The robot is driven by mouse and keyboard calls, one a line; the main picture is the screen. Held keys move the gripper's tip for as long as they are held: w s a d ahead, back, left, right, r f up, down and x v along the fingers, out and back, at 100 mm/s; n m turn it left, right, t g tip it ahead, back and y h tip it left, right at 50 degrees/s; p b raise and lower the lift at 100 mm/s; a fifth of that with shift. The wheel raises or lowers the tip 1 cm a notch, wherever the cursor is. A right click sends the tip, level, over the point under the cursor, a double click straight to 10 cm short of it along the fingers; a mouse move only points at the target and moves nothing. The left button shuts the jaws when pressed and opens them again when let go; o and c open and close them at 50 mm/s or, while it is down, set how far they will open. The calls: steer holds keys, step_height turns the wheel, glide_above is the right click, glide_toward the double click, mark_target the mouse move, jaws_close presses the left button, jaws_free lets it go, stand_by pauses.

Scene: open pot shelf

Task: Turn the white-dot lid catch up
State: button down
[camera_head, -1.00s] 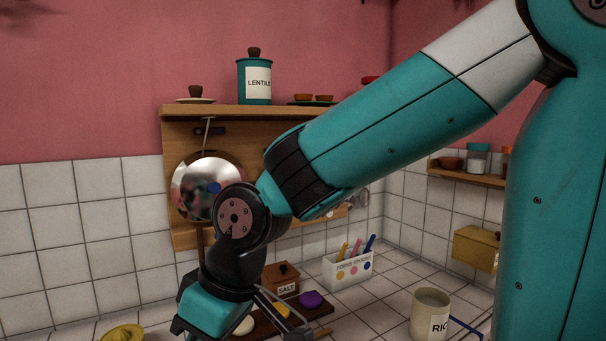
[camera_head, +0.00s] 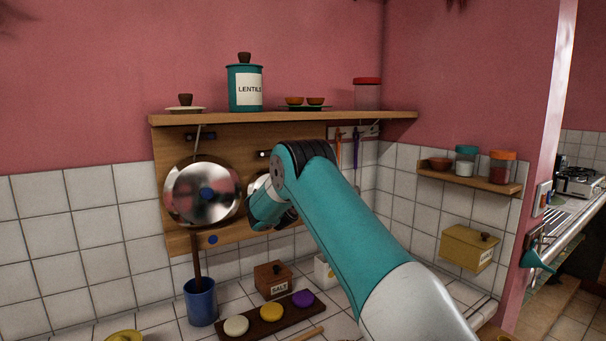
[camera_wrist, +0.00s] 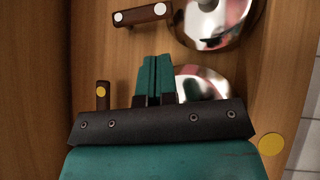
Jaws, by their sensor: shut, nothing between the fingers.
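In the wrist view the white-dot catch (camera_wrist: 142,14) is a small brown bar on the wooden board, with a white dot near each end. It lies nearly left-right in the picture, its right end near a shiny lid (camera_wrist: 222,25) with a white-dot knob. My gripper (camera_wrist: 155,60) is shut and empty; its teal fingertips are apart from the catch, below it in the picture. In the head view my arm hides the fingers and part of the board (camera_head: 180,242). A dark catch with a pale mark (camera_head: 263,154) shows beside the arm; I cannot tell which it is.
A yellow-dot catch (camera_wrist: 102,97) lies crosswise to the white-dot one, left of a second lid (camera_wrist: 203,83). A yellow disc (camera_wrist: 270,143) is near the board's edge. A blue-knob lid (camera_head: 190,205) hangs left of my arm. The shelf (camera_head: 300,117) overhead holds jars.

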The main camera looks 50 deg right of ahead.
steer(key=p+x, duration=0.3)
steer(key=x, duration=0.4)
steer(key=shift+w+d, duration=0.15)
steer(key=shift+d, duration=0.1)
steer(key=shift+a, duration=0.1)
